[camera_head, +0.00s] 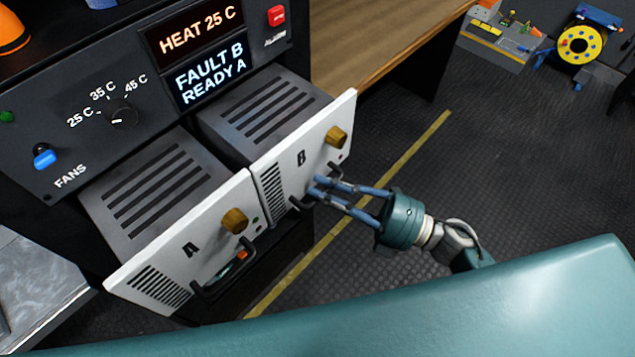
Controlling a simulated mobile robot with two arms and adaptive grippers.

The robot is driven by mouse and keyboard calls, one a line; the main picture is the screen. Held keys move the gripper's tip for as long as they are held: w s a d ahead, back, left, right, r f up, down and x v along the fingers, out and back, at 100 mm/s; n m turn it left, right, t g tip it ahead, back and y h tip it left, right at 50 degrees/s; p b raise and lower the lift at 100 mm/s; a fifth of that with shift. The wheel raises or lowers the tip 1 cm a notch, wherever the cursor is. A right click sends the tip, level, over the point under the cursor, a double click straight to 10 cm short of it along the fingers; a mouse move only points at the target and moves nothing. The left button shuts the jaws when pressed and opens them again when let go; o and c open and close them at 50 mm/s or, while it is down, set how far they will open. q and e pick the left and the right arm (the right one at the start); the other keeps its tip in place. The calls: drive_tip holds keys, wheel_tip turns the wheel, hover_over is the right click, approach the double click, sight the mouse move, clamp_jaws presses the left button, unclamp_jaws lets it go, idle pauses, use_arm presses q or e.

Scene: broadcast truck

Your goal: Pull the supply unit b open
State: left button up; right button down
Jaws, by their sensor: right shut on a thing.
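Supply unit B (273,192) is a grey slotted box with a white front panel, a brass knob and a dark handle. It stands pulled partway out of the dark rack, with its slotted top showing. My right gripper (312,192) is at its front, with the blue-grey fingers shut on the dark handle (334,170). The fingers hide part of the handle. Supply unit A (165,240) is to the left, also pulled out, with its own brass knob and dark handle. My left gripper is not in view.
Above the units, the rack panel (75,130) carries a fan dial, a blue switch, a red alarm button and displays reading "HEAT 25 C" and "FAULT B READY A". A wooden desk (375,35) is behind. The dark floor with a yellow line (390,170) is open to the right.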

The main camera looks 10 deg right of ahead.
drive_tip(key=c, duration=1.7)
unclamp_jaws()
drive_tip(key=shift+o, duration=0.2)
drive_tip(key=v, duration=1.2)
